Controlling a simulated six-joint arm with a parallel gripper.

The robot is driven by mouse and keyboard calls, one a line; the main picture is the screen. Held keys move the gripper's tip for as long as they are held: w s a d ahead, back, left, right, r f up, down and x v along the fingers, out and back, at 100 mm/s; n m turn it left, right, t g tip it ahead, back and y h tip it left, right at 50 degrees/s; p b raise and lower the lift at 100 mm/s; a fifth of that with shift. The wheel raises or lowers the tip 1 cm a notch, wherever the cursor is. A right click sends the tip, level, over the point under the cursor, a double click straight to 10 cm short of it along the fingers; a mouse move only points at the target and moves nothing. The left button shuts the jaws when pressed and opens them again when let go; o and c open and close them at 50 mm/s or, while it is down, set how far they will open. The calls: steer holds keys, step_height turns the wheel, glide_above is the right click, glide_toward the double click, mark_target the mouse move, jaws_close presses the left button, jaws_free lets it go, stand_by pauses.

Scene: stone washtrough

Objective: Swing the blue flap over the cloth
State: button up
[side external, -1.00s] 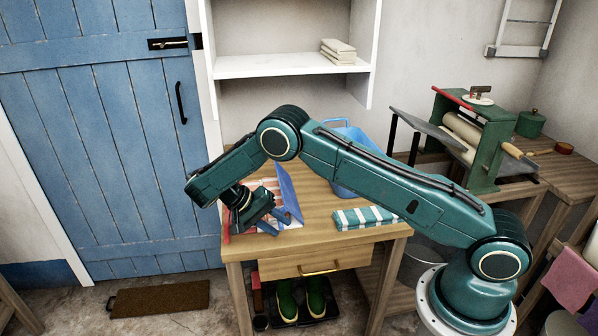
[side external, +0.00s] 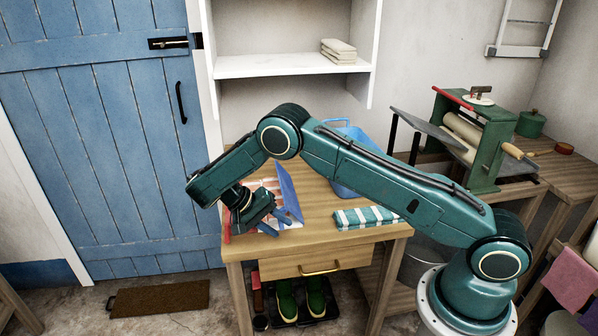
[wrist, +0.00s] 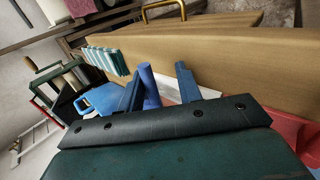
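The blue flap (side external: 288,190) stands tilted up at the right side of a folding board on the wooden table. The striped orange-and-white cloth (side external: 268,184) lies left of it, partly hidden by my arm. My gripper (side external: 277,222) is low at the near end of the flap, in front of the cloth. In the wrist view its two blue fingers (wrist: 160,84) are apart. The flap (wrist: 150,88) shows nearly edge-on between them, close to the left finger. I cannot tell whether they touch. A white surface (wrist: 207,92) shows beyond the right finger.
A red flap (side external: 226,226) is at the board's left. A folded green-and-white striped cloth (side external: 365,217) lies on the table (side external: 325,238) to the right, with a blue tub (side external: 350,150) behind it. Bare tabletop lies between the blue flap and the folded cloth.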

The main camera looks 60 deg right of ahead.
steer(key=shift+s+d+r, duration=0.3)
steer(key=shift+d+r, duration=0.05)
steer(key=shift+r, duration=0.35)
steer(key=s+d+r, duration=0.3)
steer(key=shift+s+d, duration=0.2)
steer(key=s+d, duration=0.3)
steer(key=shift+s+d+f, duration=0.15)
steer(key=shift+s+d, duration=0.25)
steer(key=shift+s+d+f, duration=0.1)
steer(key=shift+s+d, duration=0.05)
steer(key=shift+d, duration=0.05)
steer(key=shift+s+d+f+t+y, duration=0.45)
steer(key=shift+s+d+t+y, duration=0.1)
steer(key=shift+t+y, duration=0.35)
steer(key=shift+s+d+f+t+y, duration=0.35)
steer(key=shift+f+t+y, duration=0.15)
steer(key=shift+t+y, duration=0.15)
steer(key=shift+s+d+f+t+y, duration=0.35)
steer(key=shift+f+t+y, duration=0.1)
steer(key=shift+t+y, duration=0.15)
steer(key=shift+r, duration=0.1)
steer(key=v, duration=1.4)
steer(key=s+a+r+n+t, duration=0.3)
steer(key=s+a+r, duration=0.3)
steer(key=s+r, duration=0.2)
steer(key=shift+a+r+n, duration=0.15)
steer(key=shift+r+n, duration=0.45)
steer(key=shift+r, duration=0.75)
